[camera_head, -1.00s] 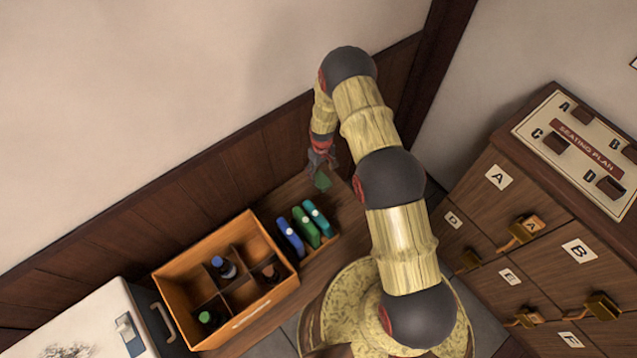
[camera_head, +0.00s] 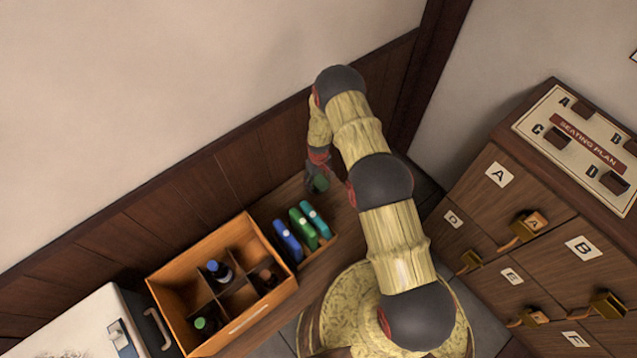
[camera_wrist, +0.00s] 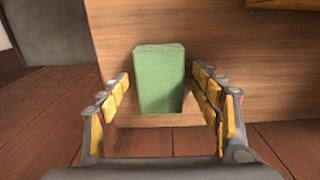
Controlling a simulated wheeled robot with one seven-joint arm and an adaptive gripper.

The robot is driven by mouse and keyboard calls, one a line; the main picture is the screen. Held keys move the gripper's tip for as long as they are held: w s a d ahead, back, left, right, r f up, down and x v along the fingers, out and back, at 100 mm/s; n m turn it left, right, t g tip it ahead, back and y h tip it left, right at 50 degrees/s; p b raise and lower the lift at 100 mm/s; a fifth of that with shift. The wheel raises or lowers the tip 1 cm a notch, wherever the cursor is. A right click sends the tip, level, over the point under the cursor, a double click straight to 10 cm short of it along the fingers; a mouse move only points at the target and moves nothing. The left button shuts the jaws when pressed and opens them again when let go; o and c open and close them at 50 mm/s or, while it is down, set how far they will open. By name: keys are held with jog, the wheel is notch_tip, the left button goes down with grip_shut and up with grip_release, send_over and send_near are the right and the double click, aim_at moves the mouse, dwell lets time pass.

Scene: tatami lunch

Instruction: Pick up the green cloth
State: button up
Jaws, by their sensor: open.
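The green cloth (camera_wrist: 159,82) looks like a small folded block. In the wrist view it lies between the two fingers of my gripper (camera_wrist: 160,76), with a small gap on each side. My gripper is open, with yellow-padded fingers, and holds nothing. In the head view my gripper (camera_head: 316,176) is over the wooden bench, and the cloth (camera_head: 320,184) shows only partly as a dark green patch among the fingers.
A small holder with blue, green and teal packets (camera_head: 303,223) stands close by, toward the front. A divided orange-brown crate (camera_head: 170,322) with bottles is further left. The wooden wall panel (camera_head: 240,180) runs behind. Labelled drawers (camera_head: 480,210) stand at right.

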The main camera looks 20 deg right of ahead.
aim_at(319, 181)
jog(key=shift+c, duration=1)
jog(key=c, duration=1)
jog(key=shift+r, duration=0.1)
jog(key=shift+c, duration=0.2)
jog(key=shift+r, duration=0.2)
jog(key=r+p, duration=0.1)
jog(key=r, duration=0.2)
jog(key=shift+s+d+r+p, duration=0.1)
jog(key=shift+s+r+p, duration=0.15)
jog(key=shift+p, duration=0.15)
jog(key=s+d+r+p, duration=0.3)
jog(key=s+d+r, duration=0.2)
jog(key=s+r, duration=0.4)
jog(key=shift+s+p, duration=0.35)
jog(key=shift+s, duration=1.4)
jog(key=shift+d, duration=0.1)
